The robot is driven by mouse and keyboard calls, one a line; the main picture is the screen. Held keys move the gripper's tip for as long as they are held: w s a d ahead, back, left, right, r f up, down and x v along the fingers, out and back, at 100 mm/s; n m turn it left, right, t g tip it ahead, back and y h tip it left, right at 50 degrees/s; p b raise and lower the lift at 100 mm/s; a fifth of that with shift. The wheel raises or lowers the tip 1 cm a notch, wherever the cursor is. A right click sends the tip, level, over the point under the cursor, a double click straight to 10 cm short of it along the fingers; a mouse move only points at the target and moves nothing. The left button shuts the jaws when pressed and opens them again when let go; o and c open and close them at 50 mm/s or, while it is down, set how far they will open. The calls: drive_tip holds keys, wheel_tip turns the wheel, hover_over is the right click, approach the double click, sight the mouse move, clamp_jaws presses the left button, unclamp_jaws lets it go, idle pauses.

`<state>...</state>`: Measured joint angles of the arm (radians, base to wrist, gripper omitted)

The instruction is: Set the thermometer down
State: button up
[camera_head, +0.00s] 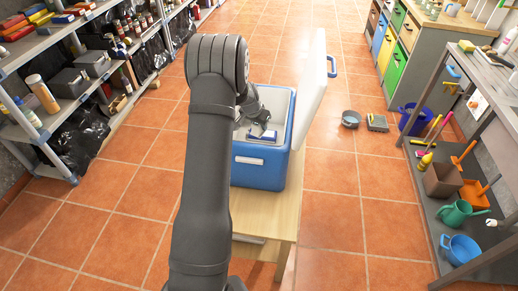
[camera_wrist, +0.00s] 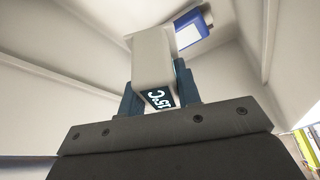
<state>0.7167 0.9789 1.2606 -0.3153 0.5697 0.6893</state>
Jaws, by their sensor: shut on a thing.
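The thermometer (camera_wrist: 152,58) is a pale block with a dark display reading in °C on its near end. My gripper (camera_wrist: 157,88) is shut on it, one teal finger on each side. In the head view, my gripper (camera_head: 262,124) is inside the open blue cooler box (camera_head: 259,174), whose pale inner walls (camera_wrist: 60,60) fill the wrist view. A blue item with a white face (camera_wrist: 190,28) lies beyond the thermometer inside the box. I cannot tell whether the thermometer touches the box floor.
The cooler's white lid (camera_head: 312,80) stands open on the right. The box sits on a wooden table (camera_head: 268,222). Shelves (camera_head: 45,125) stand at left, a grey bench (camera_head: 462,190) at right. A round pot (camera_head: 350,119) is on the tiled floor.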

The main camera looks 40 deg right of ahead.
sight(259, 136)
drive_tip(key=f, duration=0.6)
drive_tip(key=shift+s+a, duration=0.2)
drive_tip(key=shift+a, duration=0.05)
drive_tip(key=shift+f, duration=2.4)
drive_tip(key=o, duration=1)
drive_tip(key=shift+f, duration=0.1)
drive_tip(key=shift+c, duration=0.2)
drive_tip(key=shift+v, duration=3.85)
